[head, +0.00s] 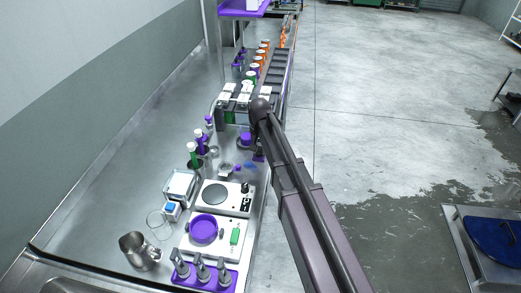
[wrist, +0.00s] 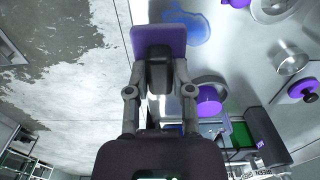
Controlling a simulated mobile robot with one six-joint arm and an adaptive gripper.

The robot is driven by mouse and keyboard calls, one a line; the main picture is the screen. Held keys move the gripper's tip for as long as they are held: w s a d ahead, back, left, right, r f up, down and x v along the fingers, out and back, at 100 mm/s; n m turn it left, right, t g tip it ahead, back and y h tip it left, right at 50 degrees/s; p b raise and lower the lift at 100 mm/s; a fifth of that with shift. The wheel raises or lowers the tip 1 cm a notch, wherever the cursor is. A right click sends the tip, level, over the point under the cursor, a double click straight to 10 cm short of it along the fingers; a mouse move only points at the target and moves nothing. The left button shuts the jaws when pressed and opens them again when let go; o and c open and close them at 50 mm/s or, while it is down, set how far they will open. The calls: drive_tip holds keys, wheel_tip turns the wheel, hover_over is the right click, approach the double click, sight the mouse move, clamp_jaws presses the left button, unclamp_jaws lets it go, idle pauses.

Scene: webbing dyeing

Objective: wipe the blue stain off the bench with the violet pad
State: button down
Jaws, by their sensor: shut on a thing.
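My gripper (wrist: 158,62) is shut on the violet pad (wrist: 158,37) in the wrist view. The pad is held out at the fingertips, near the long edge of the steel bench (wrist: 240,70). The blue stain (wrist: 207,27) lies on the bench just right of the pad, as an irregular smear. In the head view the stain (head: 250,166) is a small blue patch near the bench's right edge. I cannot tell whether the pad touches the bench.
A violet round-topped item (wrist: 209,100) stands close to the gripper. A steel cup (wrist: 291,56) is farther right. In the head view a hotplate (head: 224,197) and a scale with a violet dish (head: 203,229) stand nearer. Open floor lies right of the bench.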

sight(251, 166)
drive_tip(key=shift+f+b, duration=1.75)
drive_tip(key=shift+f, duration=0.3)
drive_tip(key=shift+f+b, duration=1)
drive_tip(key=shift+a, duration=0.15)
drive_tip(key=shift+w+a+r, duration=0.1)
drive_tip(key=shift+w+a, duration=0.1)
drive_tip(key=shift+a, duration=0.65)
drive_tip(key=shift+w+a, duration=0.15)
drive_tip(key=shift+a, duration=0.7)
drive_tip(key=shift+w+a, duration=0.15)
drive_tip(key=shift+a, duration=0.8)
drive_tip(key=shift+w+a, duration=0.15)
drive_tip(key=shift+a, duration=0.75)
drive_tip(key=shift+d, duration=0.1)
drive_tip(key=shift+s+d, duration=0.2)
drive_tip(key=shift+d, duration=0.7)
drive_tip(key=shift+s+d, duration=0.2)
drive_tip(key=shift+d, duration=0.7)
